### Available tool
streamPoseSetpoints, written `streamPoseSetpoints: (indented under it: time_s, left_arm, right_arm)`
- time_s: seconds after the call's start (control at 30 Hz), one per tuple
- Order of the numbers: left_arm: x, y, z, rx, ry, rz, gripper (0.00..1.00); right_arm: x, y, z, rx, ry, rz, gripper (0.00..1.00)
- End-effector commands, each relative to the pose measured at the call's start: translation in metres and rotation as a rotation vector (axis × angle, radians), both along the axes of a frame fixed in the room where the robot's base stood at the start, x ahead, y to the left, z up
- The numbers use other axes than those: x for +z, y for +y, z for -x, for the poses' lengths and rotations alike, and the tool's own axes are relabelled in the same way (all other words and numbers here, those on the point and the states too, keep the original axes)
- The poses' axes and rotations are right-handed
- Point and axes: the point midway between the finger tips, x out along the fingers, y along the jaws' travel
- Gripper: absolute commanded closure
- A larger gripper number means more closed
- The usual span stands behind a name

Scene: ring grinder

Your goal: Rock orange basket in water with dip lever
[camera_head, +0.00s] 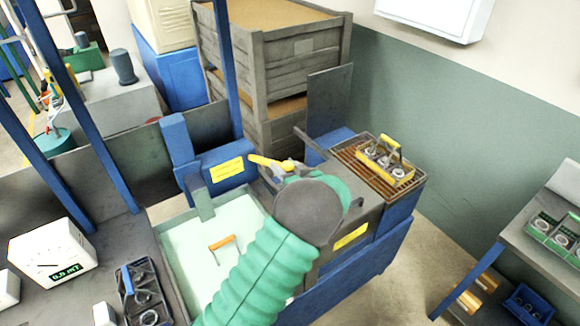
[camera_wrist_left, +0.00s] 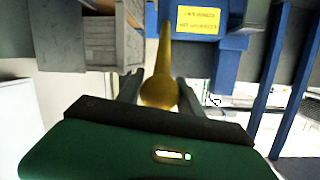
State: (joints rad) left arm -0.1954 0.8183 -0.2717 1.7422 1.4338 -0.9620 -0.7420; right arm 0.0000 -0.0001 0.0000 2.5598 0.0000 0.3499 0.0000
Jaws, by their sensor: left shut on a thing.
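The yellow dip lever (camera_head: 263,161) sticks out to the left of my left gripper (camera_head: 287,168) beside the blue machine housing. In the left wrist view the lever (camera_wrist_left: 162,85) runs between the two fingers of my left gripper (camera_wrist_left: 158,92), which is shut on it. The orange basket handle (camera_head: 222,242) shows in the pale green water tank (camera_head: 176,236); the basket body under it cannot be made out. My green-sleeved left arm covers the right part of the tank. My right gripper is not in view.
A yellow-handled basket with rings (camera_head: 384,159) stands on a brown grate (camera_head: 352,165) right of the tank. A blue-handled dark basket (camera_head: 145,296) and a white display box (camera_head: 50,262) are at left. Wooden crates (camera_head: 280,50) stand behind. A shelf (camera_head: 548,212) stands at right.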

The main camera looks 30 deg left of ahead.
Motion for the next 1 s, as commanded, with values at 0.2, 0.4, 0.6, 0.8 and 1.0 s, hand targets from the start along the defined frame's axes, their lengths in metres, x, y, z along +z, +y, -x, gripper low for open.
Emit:
streamPoseSetpoints:
  time_s: [0.2, 0.4, 0.6, 0.8, 1.0]
  left_arm:
    - [0.041, 0.024, -0.007, 0.006, 0.007, 0.019, 1.0]
    - [0.041, 0.026, -0.009, 0.006, 0.009, 0.017, 1.0]
    - [0.04, 0.026, -0.008, 0.005, 0.01, 0.017, 0.54]
    - [0.041, 0.023, -0.009, 0.003, 0.009, 0.019, 0.39]
    - [0.042, 0.02, -0.008, 0.001, 0.007, 0.019, 0.39]
  right_arm:
    - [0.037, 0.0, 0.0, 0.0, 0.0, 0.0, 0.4]
    - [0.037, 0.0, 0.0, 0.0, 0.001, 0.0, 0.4]
    - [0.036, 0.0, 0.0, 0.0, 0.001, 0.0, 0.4]
    - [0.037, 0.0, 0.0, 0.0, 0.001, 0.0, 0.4]
    - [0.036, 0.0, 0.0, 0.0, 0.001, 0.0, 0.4]
